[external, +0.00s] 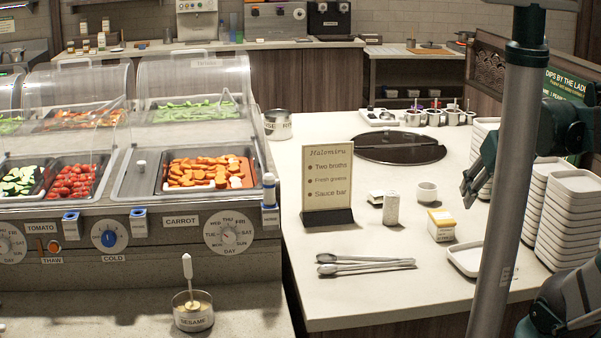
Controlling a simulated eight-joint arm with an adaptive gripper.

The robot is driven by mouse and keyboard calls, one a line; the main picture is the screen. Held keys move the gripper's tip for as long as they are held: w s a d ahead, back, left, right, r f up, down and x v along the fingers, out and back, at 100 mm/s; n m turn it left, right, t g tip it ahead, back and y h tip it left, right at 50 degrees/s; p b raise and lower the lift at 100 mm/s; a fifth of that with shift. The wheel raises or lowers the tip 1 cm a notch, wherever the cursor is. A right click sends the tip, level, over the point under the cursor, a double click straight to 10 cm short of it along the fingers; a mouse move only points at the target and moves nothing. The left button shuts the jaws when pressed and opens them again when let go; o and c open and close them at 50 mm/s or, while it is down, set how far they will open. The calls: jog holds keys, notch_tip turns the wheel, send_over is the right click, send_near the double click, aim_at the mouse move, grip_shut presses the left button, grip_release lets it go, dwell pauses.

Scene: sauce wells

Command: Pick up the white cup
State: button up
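A small white cup (427,193) stands upright on the pale counter, right of the sign and behind a small white-and-yellow box. Nothing touches it. What looks like my gripper (474,184) is at the right, partly hidden behind the grey pole. It appears to the right of the cup in the picture and apart from it. Its fingers are too dark and too covered to tell whether they are open or shut.
The yellow-and-white box (441,225), a shaker (391,208), tongs (365,265) and a menu sign (327,180) stand or lie around the cup. Stacked white dishes (570,222) and a single dish (466,260) are at the right. The front counter is mostly clear.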

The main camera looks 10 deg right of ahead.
jog(key=shift+o, duration=0.6)
jog(key=o, duration=0.5)
jog(key=shift+c, duration=0.2)
